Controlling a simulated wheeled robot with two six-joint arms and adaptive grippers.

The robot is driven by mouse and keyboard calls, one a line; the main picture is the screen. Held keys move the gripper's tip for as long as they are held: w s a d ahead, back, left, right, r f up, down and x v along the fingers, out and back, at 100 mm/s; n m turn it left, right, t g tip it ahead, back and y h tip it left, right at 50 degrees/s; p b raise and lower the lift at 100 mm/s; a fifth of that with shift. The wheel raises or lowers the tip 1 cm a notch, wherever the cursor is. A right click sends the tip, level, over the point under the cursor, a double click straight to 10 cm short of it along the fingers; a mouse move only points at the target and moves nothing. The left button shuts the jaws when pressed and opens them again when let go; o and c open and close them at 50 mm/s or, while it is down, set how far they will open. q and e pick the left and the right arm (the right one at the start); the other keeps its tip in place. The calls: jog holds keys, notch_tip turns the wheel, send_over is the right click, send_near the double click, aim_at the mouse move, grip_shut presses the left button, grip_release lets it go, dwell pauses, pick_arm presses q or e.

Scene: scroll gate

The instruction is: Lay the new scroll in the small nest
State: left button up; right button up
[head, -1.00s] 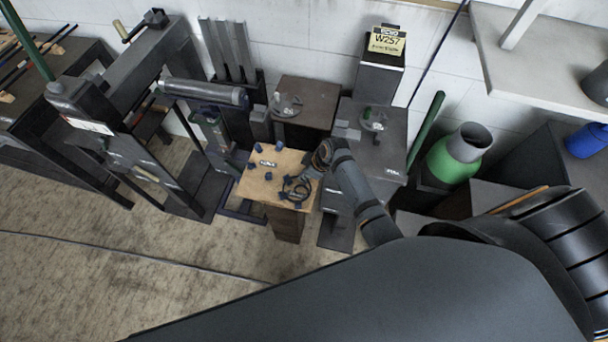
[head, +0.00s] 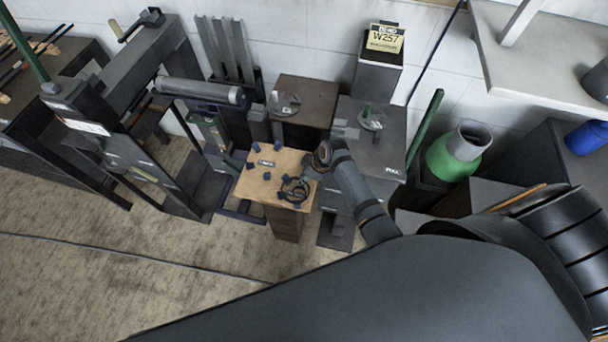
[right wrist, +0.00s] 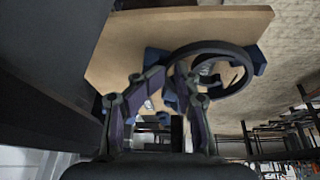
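A dark curled ring, which looks like a scroll (head: 295,190), lies at the near right of a wooden board (head: 252,187). It shows larger in the right wrist view (right wrist: 222,85), close to blue blocks. Several blue pegs surround a small label (head: 267,163) at the board's upper left; no scroll shows among these pegs. My right gripper (head: 322,155) is over the board's right edge; its fingers are hidden there. In the right wrist view its purple fingertips (right wrist: 168,76) are close together beside the ring's left edge; whether they grip it is unclear. My left gripper is out of view.
Two dark stands, one at the back (head: 309,90) and one at the right (head: 391,138), carry round plates beside the board. A dark frame machine (head: 110,150) with a roller (head: 200,91) stands left. A green cylinder (head: 455,158) stands right.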

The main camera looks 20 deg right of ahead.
jog(key=v, duration=1.2)
jog(key=shift+a, duration=0.1)
jog(key=s+d+r+m+h, duration=0.2)
jog(key=s+r+m, duration=0.15)
jog(key=s, duration=0.35)
jog(key=s+d+r+m+h, duration=0.2)
jog(key=s+m, duration=0.3)
jog(key=s, duration=0.1)
jog(key=s+d+f, duration=0.1)
jog(key=d+f, duration=0.1)
jog(key=f, duration=1.1)
jog(key=s+d+f, duration=0.1)
jog(key=s+f, duration=0.1)
jog(key=f, duration=1.1)
jog(key=s+d+f+m+g, duration=0.1)
jog(key=s+f+g, duration=0.1)
jog(key=s+f, duration=1.5)
jog(key=shift+s, duration=0.85)
